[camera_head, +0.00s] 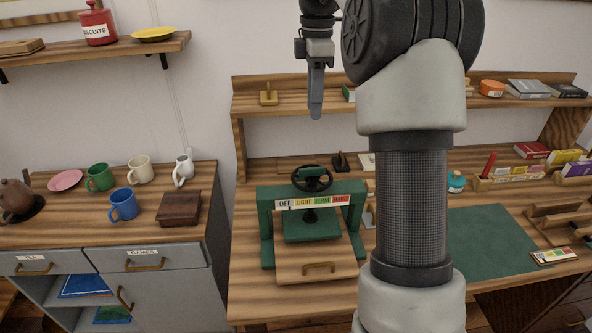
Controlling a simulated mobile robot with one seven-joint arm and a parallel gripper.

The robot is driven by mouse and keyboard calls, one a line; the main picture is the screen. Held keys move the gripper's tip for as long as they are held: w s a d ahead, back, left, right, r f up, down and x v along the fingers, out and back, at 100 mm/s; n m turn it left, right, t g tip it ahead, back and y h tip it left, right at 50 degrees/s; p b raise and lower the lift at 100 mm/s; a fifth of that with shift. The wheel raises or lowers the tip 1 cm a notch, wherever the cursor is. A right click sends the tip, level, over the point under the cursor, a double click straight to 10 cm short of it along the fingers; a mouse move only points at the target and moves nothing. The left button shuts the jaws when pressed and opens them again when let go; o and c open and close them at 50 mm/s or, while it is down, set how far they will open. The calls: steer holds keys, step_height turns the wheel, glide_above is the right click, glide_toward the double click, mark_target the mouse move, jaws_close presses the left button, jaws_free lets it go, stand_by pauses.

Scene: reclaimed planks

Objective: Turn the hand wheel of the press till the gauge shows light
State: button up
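The green press (266,225) stands on the wooden bench, left of my arm. Its dark hand wheel (312,179) sits on top of the frame's crossbar. The gauge (312,201) is a strip on the crossbar's front, reading OFF, LIGHT, FIRM and HARD from left to right; I cannot make out a pointer on it. The green pressing plate (311,230) hangs under the bar, above a wooden base. My gripper (316,105) points down, above the wheel in the picture and apart from it. It shows nearly edge-on, so its finger gap is hidden.
A shelf (290,112) with small items runs behind the press. To the left, a grey cabinet (165,300) carries mugs, a teapot and a wooden box (179,208). A green mat (490,243) lies right of my arm, which hides part of the bench.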

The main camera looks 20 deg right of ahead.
steer(key=b, duration=0.3)
glide_toward(312, 168)
steer(key=shift+n, duration=0.3)
step_height(312, 168, down, 8)
steer(key=shift+f, duration=0.1)
jaws_close()
